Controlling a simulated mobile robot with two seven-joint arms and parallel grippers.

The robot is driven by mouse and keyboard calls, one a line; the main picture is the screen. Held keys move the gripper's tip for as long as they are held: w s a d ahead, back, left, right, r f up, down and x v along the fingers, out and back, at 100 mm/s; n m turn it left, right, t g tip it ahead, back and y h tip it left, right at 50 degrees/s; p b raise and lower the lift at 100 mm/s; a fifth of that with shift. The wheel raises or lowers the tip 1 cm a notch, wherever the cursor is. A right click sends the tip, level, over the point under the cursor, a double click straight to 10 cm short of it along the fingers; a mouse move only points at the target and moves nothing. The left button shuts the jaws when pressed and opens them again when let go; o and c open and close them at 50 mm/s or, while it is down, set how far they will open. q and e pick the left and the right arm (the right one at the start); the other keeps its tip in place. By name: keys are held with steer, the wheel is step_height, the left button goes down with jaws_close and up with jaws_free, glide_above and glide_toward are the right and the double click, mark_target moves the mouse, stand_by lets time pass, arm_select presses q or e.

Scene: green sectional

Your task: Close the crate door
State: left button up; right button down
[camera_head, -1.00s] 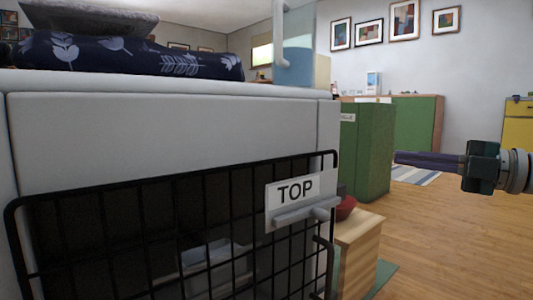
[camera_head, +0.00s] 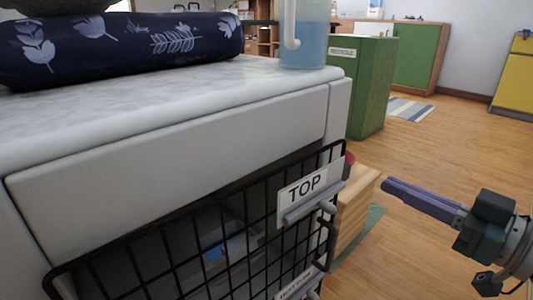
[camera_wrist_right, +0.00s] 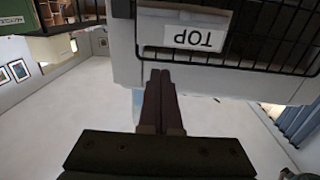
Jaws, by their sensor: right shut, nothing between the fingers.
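The crate door (camera_head: 262,226) is a black wire grid in the front of a grey-white cabinet (camera_head: 170,150). It carries a white "TOP" label (camera_head: 303,188) with a grey latch bar (camera_head: 308,211) below it. The door stands slightly tilted out from the cabinet front; how far is hard to tell. In the right wrist view the label (camera_wrist_right: 194,38) appears upside down. My right gripper (camera_head: 388,187) is shut and empty, to the right of the door and apart from it. Its fingers also show in the wrist view (camera_wrist_right: 160,75). My left gripper is not in view.
A dark blue leaf-patterned cushion (camera_head: 130,45) and a blue pitcher (camera_head: 303,35) rest on the cabinet top. A wooden box (camera_head: 352,210) stands just behind the door's right edge. A green recycle bin (camera_head: 370,85) is farther back. Open wooden floor (camera_head: 450,150) lies to the right.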

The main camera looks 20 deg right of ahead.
mark_target(330, 156)
steer(key=b+x, duration=0.4)
steer(key=x, duration=0.4)
steer(key=shift+w+f, duration=0.15)
steer(key=shift+w+a+b, duration=0.2)
steer(key=shift+w+b, duration=0.2)
steer(key=shift+w, duration=0.2)
steer(key=shift+r, duration=0.2)
